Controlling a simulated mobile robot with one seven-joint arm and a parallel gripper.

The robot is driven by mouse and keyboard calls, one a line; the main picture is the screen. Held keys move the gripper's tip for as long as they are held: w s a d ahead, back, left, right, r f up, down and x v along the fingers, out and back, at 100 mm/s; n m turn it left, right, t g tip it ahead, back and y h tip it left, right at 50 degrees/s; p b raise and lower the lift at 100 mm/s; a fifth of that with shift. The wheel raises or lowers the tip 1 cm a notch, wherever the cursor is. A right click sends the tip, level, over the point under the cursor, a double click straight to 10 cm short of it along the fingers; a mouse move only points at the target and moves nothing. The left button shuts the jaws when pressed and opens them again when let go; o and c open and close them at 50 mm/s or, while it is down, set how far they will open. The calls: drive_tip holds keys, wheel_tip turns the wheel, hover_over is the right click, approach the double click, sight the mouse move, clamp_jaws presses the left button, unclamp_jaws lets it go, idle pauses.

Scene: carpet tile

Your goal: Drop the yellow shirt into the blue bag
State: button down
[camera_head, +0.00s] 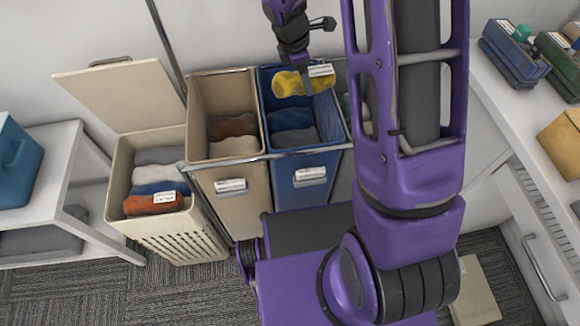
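The yellow shirt (287,84) is a bundled cloth with a white tag, at the back of the mouth of the blue bag (308,162). My gripper (306,88) points down onto it from above, with a dark finger across the shirt's front. It appears shut on the shirt; the far finger is hidden. The shirt overlaps the bag's back rim in view, and its exact height is hard to judge. The blue bag hangs open in a metal frame with a white label in front. Blue and grey cloths (292,120) lie inside it.
A beige bag (228,180) with brown and cream cloths adjoins on the left. Further left is an open-lidded hamper (170,228) of folded clothes. A white shelf (50,180) stands far left; a counter (508,105) with blue and green boxes is right.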

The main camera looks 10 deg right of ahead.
unclamp_jaws()
drive_tip(key=shift+f, duration=0.1)
drive_tip(key=p+v, duration=0.2)
drive_tip(key=v, duration=1.5)
drive_tip(key=shift+r+p, duration=0.2)
drive_tip(key=shift+p, duration=0.15)
drive_tip(key=shift+a, duration=0.15)
